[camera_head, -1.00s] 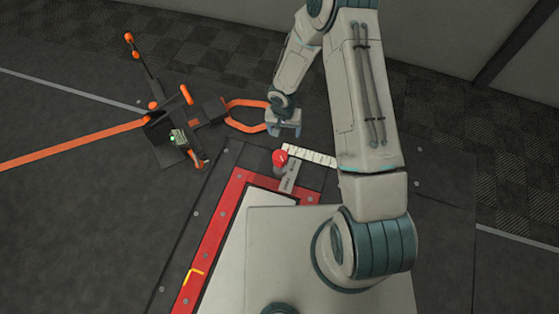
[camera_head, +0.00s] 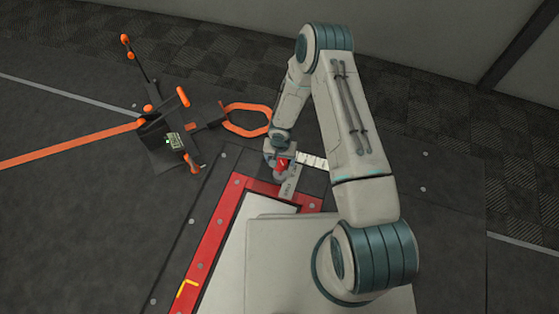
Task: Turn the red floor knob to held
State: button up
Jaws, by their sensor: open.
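The red floor knob (camera_head: 282,165) sits on a small grey plate (camera_head: 288,188) at the far edge of the red-bordered floor frame. My gripper (camera_head: 278,161) is at the knob, with its open jaws around or just beside it. The gripper partly hides the knob, so I cannot tell whether the fingers touch it. The lettering on the plate is too small to read.
A black stand with orange-tipped arms (camera_head: 170,125) stands to the left, with an orange strap (camera_head: 70,147) and an orange loop (camera_head: 246,120). A white marked strip (camera_head: 313,161) lies right of the knob. Dark floor is clear at lower left.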

jog(key=shift+f, duration=0.4)
jog(key=shift+c, duration=0.4)
jog(key=c, duration=0.9)
jog(key=shift+a, duration=0.15)
